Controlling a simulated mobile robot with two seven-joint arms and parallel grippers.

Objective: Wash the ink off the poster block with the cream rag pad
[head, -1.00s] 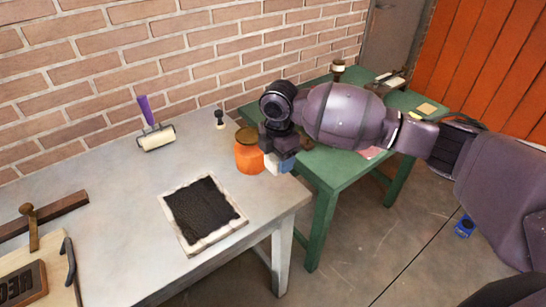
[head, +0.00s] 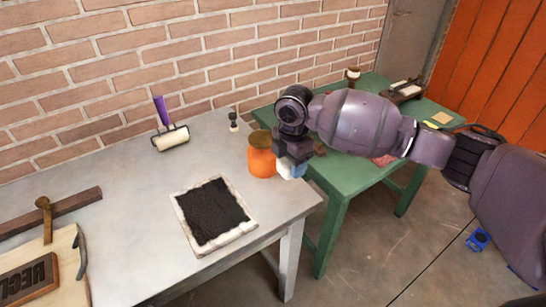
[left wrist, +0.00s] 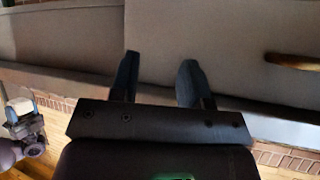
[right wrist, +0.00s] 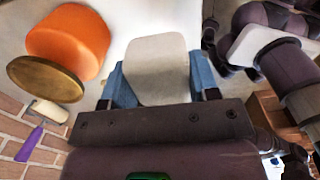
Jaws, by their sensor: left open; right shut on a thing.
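My right gripper (head: 289,166) is shut on the cream rag pad (right wrist: 157,70), which sits between its blue fingers in the right wrist view. In the head view only a small pale part of the pad (head: 285,171) shows, beside the orange jar above the right end of the grey table. The poster block (head: 28,280), brown with dark raised letters, lies on a pale wooden board at the lower left, cut by the picture edge. How much ink is on it I cannot tell. My left gripper (left wrist: 160,65) is open and empty in the left wrist view; it is out of the head view.
A pale slab (head: 243,231) with black ink lies on the grey table (head: 130,190). The orange jar (head: 261,160), a small dark-knobbed tool (head: 233,122) and a purple-handled roller (head: 170,137) stand behind. A wooden bar (head: 75,203) lies left. A green table (head: 345,180) adjoins at right.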

